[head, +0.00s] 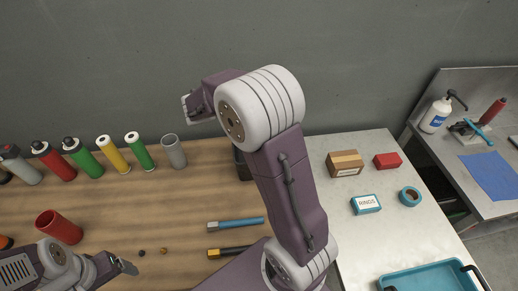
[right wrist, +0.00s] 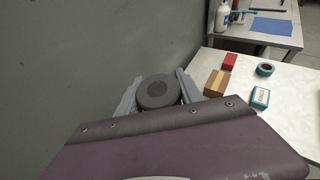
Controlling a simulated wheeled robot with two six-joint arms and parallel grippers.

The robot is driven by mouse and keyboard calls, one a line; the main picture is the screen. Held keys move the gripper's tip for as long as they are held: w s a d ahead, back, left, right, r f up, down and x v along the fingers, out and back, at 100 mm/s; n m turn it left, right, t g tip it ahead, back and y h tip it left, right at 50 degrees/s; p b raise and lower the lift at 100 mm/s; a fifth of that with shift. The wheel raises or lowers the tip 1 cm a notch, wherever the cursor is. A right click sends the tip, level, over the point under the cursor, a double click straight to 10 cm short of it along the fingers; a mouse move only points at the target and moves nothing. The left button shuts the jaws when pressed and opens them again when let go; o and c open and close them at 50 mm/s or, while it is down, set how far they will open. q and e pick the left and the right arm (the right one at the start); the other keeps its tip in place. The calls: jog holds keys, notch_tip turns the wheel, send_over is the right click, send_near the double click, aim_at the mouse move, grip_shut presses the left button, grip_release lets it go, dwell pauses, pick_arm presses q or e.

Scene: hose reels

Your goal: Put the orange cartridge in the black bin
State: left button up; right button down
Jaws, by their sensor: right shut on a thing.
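My right gripper (head: 190,107) is raised high above the back of the wooden bench, near the wall. In the right wrist view its two fingers (right wrist: 158,92) are shut on either side of a thing with a dark, round end (right wrist: 158,90). Only that end shows, so I cannot tell its body colour. A small orange thing (head: 5,242) shows at the left edge of the head view, mostly cut off. A dark thing (head: 241,165) stands behind my right arm, mostly hidden; I cannot tell whether it is the black bin. My left gripper (head: 127,267) is low over the bench's front left.
Several upright cartridges, including a yellow one (head: 113,155), and a grey tube (head: 173,152) line the bench's back. The white table (head: 385,230) holds boxes, tape (head: 410,196) and a blue tray (head: 430,276).

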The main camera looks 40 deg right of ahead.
jog(key=f, duration=0.7)
jog(key=s+a+f, duration=0.1)
jog(key=f, duration=0.3)
jog(key=shift+f, duration=0.3)
jog(key=shift+s+a+f, duration=0.4)
jog(key=shift+f, duration=0.05)
jog(key=shift+d+f, duration=0.1)
jog(key=shift+f, duration=0.25)
notch_tip(320, 180, down, 3)
jog(key=shift+w+d+f, duration=0.15)
jog(key=shift+f, duration=0.3)
pick_arm(q)
jog(key=shift+s+a, duration=0.65)
jog(key=shift+s, duration=0.1)
